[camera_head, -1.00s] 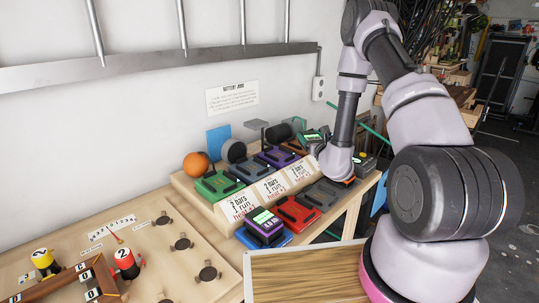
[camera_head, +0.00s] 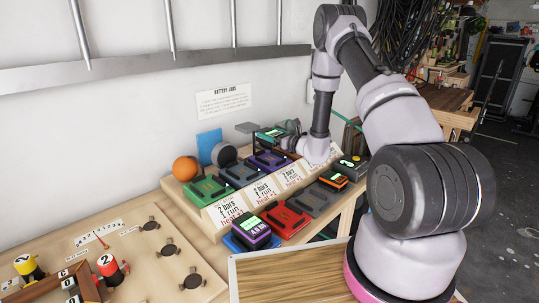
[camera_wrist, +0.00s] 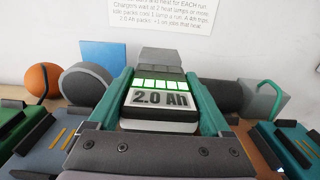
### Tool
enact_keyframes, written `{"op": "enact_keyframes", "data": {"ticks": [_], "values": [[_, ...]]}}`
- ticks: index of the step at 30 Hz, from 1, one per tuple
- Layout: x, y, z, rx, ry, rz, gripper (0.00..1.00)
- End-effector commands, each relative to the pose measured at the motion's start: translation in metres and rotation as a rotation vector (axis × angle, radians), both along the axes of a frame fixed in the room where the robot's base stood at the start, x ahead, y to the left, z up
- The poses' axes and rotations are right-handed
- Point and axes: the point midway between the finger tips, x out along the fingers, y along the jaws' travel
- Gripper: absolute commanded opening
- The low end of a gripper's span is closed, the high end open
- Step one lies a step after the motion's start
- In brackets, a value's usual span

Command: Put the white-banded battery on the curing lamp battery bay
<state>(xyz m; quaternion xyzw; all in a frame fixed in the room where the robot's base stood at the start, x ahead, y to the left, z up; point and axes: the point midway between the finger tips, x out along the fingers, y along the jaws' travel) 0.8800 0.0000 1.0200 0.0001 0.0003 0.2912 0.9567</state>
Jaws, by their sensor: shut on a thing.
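My gripper (camera_wrist: 160,84) is shut on a battery (camera_wrist: 160,113) marked "2.0 Ah", with a white band and a lit green bar display. Its teal fingers press on both sides. In the head view, the held battery (camera_head: 272,132) is small, above the back row of bays and partly hidden by my wrist. In front are a red bay (camera_head: 286,217) and a dark grey bay (camera_head: 311,201). I cannot tell which is the curing lamp's.
A purple battery (camera_head: 251,231) sits on a blue bay at the front. An orange-trimmed battery (camera_head: 333,180) stands farther right. An orange ball (camera_head: 185,168), a grey disc (camera_head: 224,155) and a blue panel (camera_head: 209,143) stand behind the bays.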

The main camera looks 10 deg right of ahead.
Motion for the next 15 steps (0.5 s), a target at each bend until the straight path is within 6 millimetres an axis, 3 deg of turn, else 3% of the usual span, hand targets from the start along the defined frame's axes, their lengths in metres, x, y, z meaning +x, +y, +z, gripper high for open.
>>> {"op": "enact_keyframes", "data": {"ticks": [3,10,15], "values": [[0.0,0.0,-0.02,0.001,-0.001,-0.001,0.0],[0.0,0.0,-0.039,0.0,-0.001,-0.001,0.0],[0.0,0.0,-0.064,-0.001,-0.001,-0.002,0.0]]}}
